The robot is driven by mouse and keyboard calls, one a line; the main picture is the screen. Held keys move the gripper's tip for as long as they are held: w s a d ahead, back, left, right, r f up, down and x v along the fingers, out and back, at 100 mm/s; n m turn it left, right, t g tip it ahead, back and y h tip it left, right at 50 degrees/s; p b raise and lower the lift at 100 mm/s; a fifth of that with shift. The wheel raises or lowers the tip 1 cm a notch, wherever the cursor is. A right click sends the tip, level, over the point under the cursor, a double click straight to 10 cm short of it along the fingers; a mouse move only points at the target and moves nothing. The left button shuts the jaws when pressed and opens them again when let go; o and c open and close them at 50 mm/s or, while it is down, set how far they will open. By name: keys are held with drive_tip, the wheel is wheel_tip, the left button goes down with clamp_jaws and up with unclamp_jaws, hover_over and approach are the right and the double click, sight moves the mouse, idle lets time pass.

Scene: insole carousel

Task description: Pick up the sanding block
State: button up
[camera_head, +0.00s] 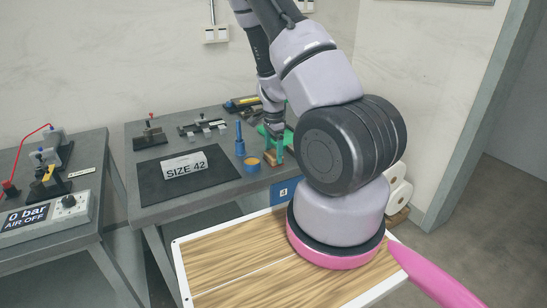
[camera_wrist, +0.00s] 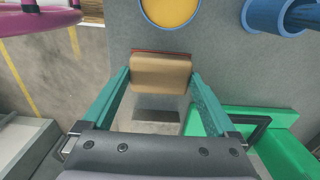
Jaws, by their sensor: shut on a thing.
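The sanding block is a small tan block with a red edge; it shows in the wrist view (camera_wrist: 160,74) between the two green fingertips of my gripper (camera_wrist: 161,82). The fingers touch its left and right sides and are shut on it. In the head view the block (camera_head: 270,159) is small near the front right edge of the grey table, under my gripper (camera_head: 275,150). I cannot tell whether it is clear of the tabletop.
A round blue dish with a yellow-orange top (camera_head: 252,164) stands just left of the block. A blue upright holder (camera_head: 239,141) is behind it. A green tray (camera_wrist: 270,135) lies close right of my gripper in the wrist view. A black mat (camera_head: 150,186) carries a SIZE 42 sign.

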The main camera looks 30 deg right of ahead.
sight(273, 154)
wheel_tip(273, 154, up, 10)
idle(0.5)
